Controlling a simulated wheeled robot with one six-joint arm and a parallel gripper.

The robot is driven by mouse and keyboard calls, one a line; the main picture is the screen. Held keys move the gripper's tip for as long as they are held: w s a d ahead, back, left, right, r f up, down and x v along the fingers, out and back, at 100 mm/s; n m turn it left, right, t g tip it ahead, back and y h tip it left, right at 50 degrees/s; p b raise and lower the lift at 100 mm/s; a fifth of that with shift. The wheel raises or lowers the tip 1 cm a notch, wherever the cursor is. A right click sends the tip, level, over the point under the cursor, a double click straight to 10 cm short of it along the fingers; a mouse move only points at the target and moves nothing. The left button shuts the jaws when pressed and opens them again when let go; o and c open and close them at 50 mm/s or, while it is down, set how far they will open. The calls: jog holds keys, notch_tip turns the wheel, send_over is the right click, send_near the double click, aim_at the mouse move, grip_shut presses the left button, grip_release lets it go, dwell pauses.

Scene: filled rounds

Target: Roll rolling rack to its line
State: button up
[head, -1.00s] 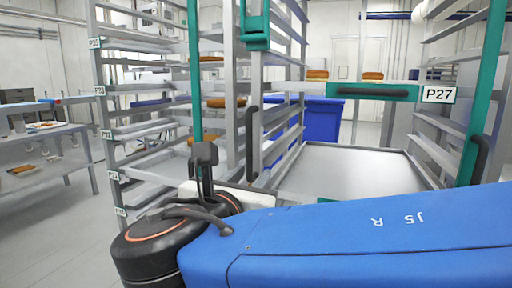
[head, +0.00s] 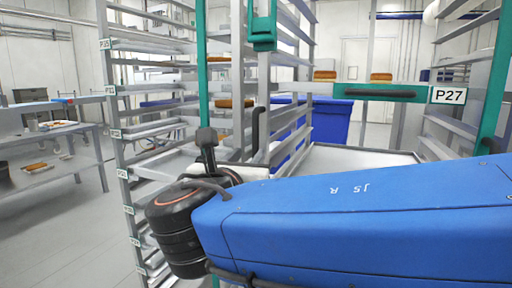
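The rolling rack tagged P27 (head: 375,92) stands close in front of me on the right. It has a grey metal frame, green uprights and a green crossbar with a dark handle. A grey tray or shelf surface (head: 350,157) shows low inside it, partly hidden by my blue arm. My arm crosses the lower right of the view. A small dark part at the arm's end (head: 207,142) is near the rack's left green upright; the fingers cannot be made out. Whether it touches the rack cannot be told. The rack's line on the floor is not visible.
Another rack with several shelf tags, P35 (head: 104,44) at its top, stands to the left. A blue bin (head: 330,120) is behind the P27 rack. A steel table (head: 50,135) with trays stands at the far left. Grey floor (head: 75,230) at lower left is clear.

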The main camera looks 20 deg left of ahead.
aim_at(255, 148)
jog(key=w, duration=0.5)
jog(key=w+a, duration=0.1)
jog(key=w, duration=0.2)
jog(key=shift+w, duration=0.25)
jog(key=shift+c, duration=0.3)
grip_shut()
dwell(0.9)
